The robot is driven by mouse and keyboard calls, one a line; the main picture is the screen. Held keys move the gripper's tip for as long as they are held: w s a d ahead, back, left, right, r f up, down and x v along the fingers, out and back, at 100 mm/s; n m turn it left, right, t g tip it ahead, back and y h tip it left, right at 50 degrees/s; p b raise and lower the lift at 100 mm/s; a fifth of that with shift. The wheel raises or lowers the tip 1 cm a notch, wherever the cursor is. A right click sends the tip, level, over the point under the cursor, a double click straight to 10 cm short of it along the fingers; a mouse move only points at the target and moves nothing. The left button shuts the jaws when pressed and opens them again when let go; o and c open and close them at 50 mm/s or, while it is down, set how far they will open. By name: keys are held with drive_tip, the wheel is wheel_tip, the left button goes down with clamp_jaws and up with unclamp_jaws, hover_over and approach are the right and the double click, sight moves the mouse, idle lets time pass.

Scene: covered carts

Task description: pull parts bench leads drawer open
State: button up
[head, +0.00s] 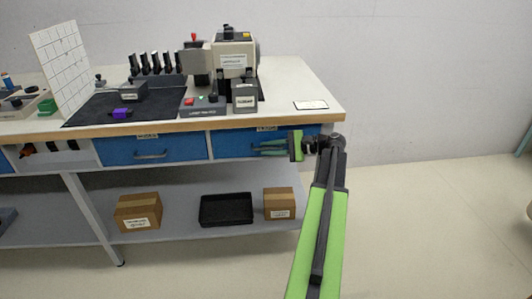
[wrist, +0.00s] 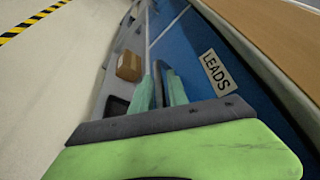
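The leads drawer (head: 228,144) is the right blue drawer under the bench top. Its front looks level with the drawer to its left, so it appears closed. Its white LEADS label (wrist: 216,72) is readable in the wrist view. My gripper (head: 262,148) is at the drawer's front, its green fingers pointing left in the head view. In the wrist view its two fingers (wrist: 160,90) stand on either side of the dark drawer handle (wrist: 158,82). I cannot tell whether they press on it. My gripper hides most of the handle in the head view.
The parts bench top (head: 290,78) carries a machine (head: 234,58), a control box (head: 203,104) and a black mat (head: 92,112). The left drawer (head: 118,151) appears closed. Boxes (head: 138,212) and a black tray (head: 226,210) sit on the lower shelf. Floor at right is clear.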

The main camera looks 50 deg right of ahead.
drive_tip(key=shift+w+a, duration=0.1)
drive_tip(key=shift+w, duration=0.05)
clamp_jaws()
idle(1.3)
